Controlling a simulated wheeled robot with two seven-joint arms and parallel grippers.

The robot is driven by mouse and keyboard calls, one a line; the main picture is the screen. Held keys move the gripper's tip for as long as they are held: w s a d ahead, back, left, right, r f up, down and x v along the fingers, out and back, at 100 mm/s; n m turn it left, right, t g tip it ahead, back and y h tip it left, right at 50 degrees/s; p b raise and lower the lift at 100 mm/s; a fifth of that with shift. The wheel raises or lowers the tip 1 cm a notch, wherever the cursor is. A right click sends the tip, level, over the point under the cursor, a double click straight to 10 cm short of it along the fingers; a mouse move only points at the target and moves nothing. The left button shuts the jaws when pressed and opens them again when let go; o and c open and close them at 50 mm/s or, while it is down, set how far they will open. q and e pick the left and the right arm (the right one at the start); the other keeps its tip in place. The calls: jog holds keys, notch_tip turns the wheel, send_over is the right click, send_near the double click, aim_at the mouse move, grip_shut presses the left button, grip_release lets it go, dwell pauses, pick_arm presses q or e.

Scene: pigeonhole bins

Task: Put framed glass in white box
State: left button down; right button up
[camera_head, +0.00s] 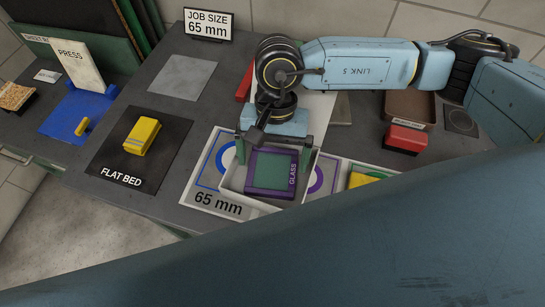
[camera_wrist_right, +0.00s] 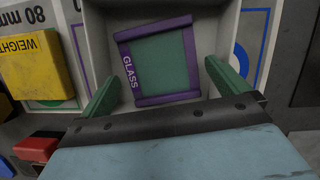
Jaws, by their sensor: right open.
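The framed glass (camera_head: 271,170) has a purple frame marked GLASS around a dark green pane. It lies inside the white box (camera_head: 258,202), slightly turned against the walls. The wrist view also shows the framed glass (camera_wrist_right: 160,60) within the walls of the white box (camera_wrist_right: 95,38). My right gripper (camera_head: 274,150) is over the box with its green fingers spread. In the wrist view the fingers of my right gripper (camera_wrist_right: 165,88) stand apart on either side of the frame's near end, and I see no finger pressing on it. My left gripper is not in view.
The box stands on a 65 mm mat (camera_head: 215,205). A yellow weight (camera_wrist_right: 30,68) sits beside the box. A yellow block (camera_head: 142,135) lies on the FLAT BED pad (camera_head: 105,158). A red block (camera_head: 405,138) is at the right. A blue press (camera_head: 78,112) stands at the left.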

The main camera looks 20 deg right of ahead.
jog(key=shift+v, duration=2.6)
notch_tip(320, 180, up, 13)
send_over(274, 159)
jog(key=w+d, duration=0.2)
jog(key=w, duration=0.2)
jog(key=shift+s+a+f, duration=0.1)
jog(key=shift+s+a, duration=0.1)
